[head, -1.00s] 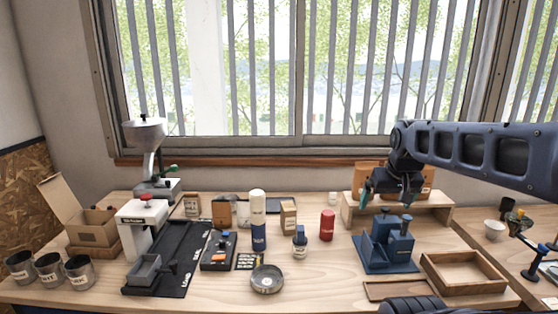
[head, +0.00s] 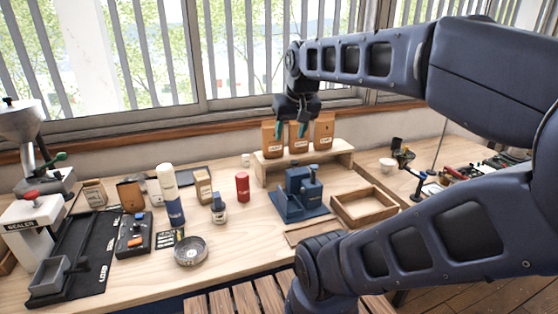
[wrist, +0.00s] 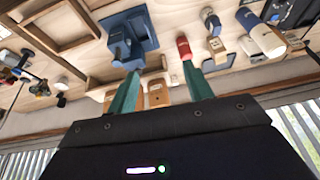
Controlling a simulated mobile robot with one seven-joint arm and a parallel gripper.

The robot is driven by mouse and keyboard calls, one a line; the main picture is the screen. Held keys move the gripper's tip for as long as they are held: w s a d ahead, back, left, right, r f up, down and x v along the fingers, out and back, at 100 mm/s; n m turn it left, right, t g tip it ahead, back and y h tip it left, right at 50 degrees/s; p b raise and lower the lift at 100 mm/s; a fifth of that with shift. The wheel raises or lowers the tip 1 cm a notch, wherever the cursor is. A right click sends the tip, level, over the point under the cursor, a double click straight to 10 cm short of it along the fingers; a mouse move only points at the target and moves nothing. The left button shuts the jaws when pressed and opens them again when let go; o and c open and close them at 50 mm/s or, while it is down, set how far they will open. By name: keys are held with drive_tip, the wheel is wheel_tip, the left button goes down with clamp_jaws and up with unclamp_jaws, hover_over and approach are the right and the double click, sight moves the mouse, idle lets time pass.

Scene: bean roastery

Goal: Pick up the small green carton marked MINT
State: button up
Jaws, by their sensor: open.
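I cannot make out a small green carton marked MINT in either view. My gripper (head: 291,130) is in front of the raised wooden shelf and its brown pouches in the head view. Its two green fingers are apart with nothing between them; they also show in the wrist view (wrist: 161,70). Three brown labelled pouches stand on the shelf: left (head: 267,142), middle (head: 299,143) and right (head: 324,130). My gripper hides parts of the left and middle ones.
The wooden shelf (head: 275,172) stands at the back of the bench. In front are a blue fixture (head: 300,205) and an empty wooden tray (head: 340,212). A red cylinder (head: 242,186), a white-and-blue cylinder (head: 170,190) and a round metal dish (head: 191,250) stand to the left.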

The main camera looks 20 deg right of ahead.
drive_tip(key=w+d+r+m+g, duration=0.1)
drive_tip(key=w+d+m, duration=0.25)
drive_tip(key=w, duration=0.65)
drive_tip(key=w+d+r+m+g, duration=0.1)
drive_tip(key=w+d+r+m, duration=0.15)
drive_tip(key=w+d, duration=0.45)
drive_tip(key=w+d+r+m, duration=0.1)
drive_tip(key=w+d+m, duration=0.15)
drive_tip(key=w, duration=0.95)
drive_tip(key=w+f+m+g+h, duration=0.1)
drive_tip(key=w+f+m+h, duration=0.2)
drive_tip(key=w, duration=1)
drive_tip(key=w+f+m+g+h, duration=0.1)
drive_tip(key=w+f+m+h, duration=0.3)
drive_tip(key=w, duration=1)
drive_tip(key=f, duration=1)
drive_tip(key=d+f+y, duration=0.1)
drive_tip(key=f, duration=0.9)
drive_tip(key=d+f+y, duration=0.1)
drive_tip(key=f, duration=0.9)
drive_tip(key=shift+s+f+m, duration=0.2)
drive_tip(key=shift+m, duration=0.15)
drive_tip(key=shift+w+x, duration=0.15)
drive_tip(key=shift+x, duration=1.25)
drive_tip(key=shift+w+x, duration=0.15)
drive_tip(key=shift+x, duration=1.2)
drive_tip(key=shift+d+r, duration=0.1)
drive_tip(key=shift+d, duration=0.05)
drive_tip(key=shift+c, duration=0.4)
